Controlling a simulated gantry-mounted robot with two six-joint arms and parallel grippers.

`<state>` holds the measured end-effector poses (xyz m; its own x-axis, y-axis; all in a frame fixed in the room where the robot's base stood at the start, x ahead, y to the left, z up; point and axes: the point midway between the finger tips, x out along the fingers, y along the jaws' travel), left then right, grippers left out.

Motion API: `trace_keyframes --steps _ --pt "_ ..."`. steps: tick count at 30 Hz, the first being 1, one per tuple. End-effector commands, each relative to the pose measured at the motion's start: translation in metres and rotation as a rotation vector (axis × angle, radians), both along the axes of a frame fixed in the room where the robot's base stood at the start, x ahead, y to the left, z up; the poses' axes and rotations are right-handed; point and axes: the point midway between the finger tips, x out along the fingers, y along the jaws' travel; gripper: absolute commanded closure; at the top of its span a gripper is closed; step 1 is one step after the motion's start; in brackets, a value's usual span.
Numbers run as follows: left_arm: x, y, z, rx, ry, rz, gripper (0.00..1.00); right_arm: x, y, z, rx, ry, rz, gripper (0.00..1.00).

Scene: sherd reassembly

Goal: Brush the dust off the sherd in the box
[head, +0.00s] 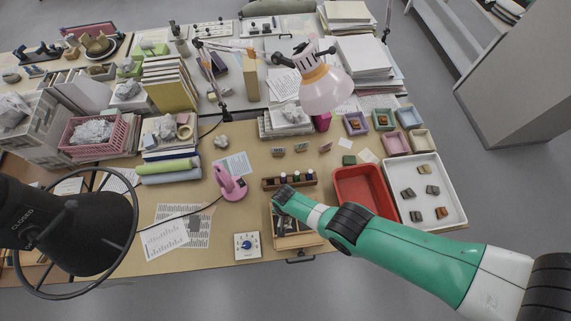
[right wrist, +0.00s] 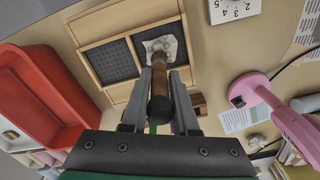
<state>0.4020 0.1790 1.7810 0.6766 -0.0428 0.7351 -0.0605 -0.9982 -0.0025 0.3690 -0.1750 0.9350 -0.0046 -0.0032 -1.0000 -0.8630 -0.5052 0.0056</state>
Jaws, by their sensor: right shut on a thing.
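A shallow wooden box with dark mesh-floored compartments lies on the table; its wooden frame (right wrist: 122,20) shows in the right wrist view, and its front part (head: 300,243) shows in the head view. A pale, irregular sherd (right wrist: 172,43) lies in one compartment. My right gripper (right wrist: 160,80) is shut on a brush with a brown wooden handle (right wrist: 161,90). It also shows over the box in the head view (head: 283,196). The brush's head end points at the sherd and overlaps it; I cannot tell whether the bristles touch it. My left gripper is not in view.
A red tray (head: 361,172) and a white tray (head: 455,205) with several small sherds stand right of the box. A rack of vials (head: 270,184) is behind it. A pink lamp (head: 231,185), papers (head: 165,237) and a dial timer (head: 247,245) are to the left.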

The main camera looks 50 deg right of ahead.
Motion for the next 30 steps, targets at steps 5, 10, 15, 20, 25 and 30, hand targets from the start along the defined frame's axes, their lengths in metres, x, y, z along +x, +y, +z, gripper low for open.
trace_keyframes --steps 5,10,15,20,25,30 --pt "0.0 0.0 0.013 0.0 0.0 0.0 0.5 -0.01 0.009 0.005 0.0 0.001 0.001 1.0" --pt "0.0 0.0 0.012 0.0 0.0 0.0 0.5 -0.012 0.011 0.002 0.001 -0.001 0.001 1.0" --pt "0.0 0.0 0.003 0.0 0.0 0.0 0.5 -0.005 0.005 -0.001 0.0 -0.001 -0.002 1.0" --pt "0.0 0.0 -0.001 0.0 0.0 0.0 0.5 0.001 -0.001 0.0 0.001 -0.001 -0.001 1.0" --pt "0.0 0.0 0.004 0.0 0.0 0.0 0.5 -0.002 0.002 0.002 0.0 0.0 0.002 1.0" --pt "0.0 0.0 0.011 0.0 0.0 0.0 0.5 -0.012 0.01 0.002 0.0 0.001 0.002 1.0"
